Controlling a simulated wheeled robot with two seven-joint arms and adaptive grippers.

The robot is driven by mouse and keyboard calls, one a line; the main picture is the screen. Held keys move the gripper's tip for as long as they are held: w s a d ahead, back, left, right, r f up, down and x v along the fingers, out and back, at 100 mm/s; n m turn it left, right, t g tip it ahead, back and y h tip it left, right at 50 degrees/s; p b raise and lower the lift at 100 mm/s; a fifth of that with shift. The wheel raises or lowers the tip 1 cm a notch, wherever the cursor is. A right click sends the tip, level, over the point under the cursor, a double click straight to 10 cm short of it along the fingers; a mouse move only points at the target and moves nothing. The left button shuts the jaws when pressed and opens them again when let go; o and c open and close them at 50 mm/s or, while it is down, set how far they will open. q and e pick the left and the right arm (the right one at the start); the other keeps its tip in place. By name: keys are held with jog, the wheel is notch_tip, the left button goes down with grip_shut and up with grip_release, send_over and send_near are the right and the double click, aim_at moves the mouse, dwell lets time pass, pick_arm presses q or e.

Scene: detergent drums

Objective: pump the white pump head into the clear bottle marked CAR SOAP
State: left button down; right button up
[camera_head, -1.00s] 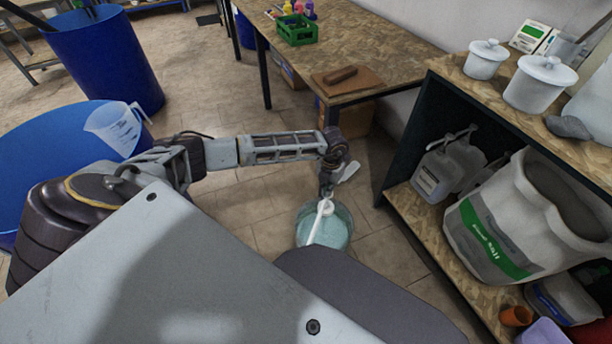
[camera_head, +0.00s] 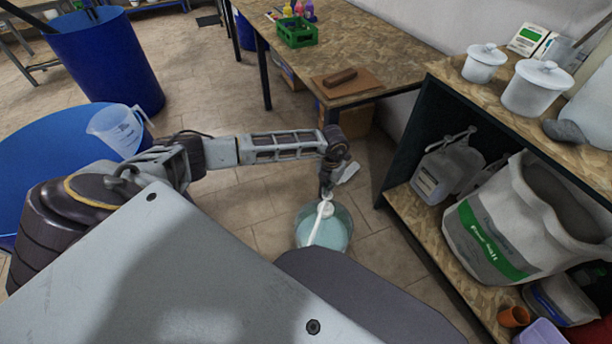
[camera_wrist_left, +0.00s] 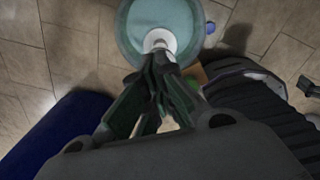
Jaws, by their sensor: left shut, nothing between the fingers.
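A round tub of pale teal liquid (camera_head: 338,236) stands on the floor below my left gripper. A white pump head (camera_head: 326,209) with a long white spout sits over it; the spout runs down toward the near side. The pump head's round white top also shows in the left wrist view (camera_wrist_left: 160,39). My left gripper (camera_head: 326,190) is shut and empty, pointing down with its fingertips at the pump head; in the wrist view the tips overlap its edge. Whether they press on it, I cannot tell. No CAR SOAP marking is readable. My right gripper is out of view.
A wooden table (camera_head: 395,55) is behind. Blue drums (camera_head: 105,62) stand at the left, one bearing a clear measuring jug (camera_head: 115,130). Some bare floor surrounds the tub.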

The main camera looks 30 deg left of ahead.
pick_arm(q)
jog(key=shift+f+b, duration=1.95)
jog(key=shift+f, duration=1.1)
jog(key=shift+r, duration=0.1)
jog(key=shift+r+p, duration=2.45)
jog(key=shift+r, duration=0.6)
jog(key=shift+f, duration=0.2)
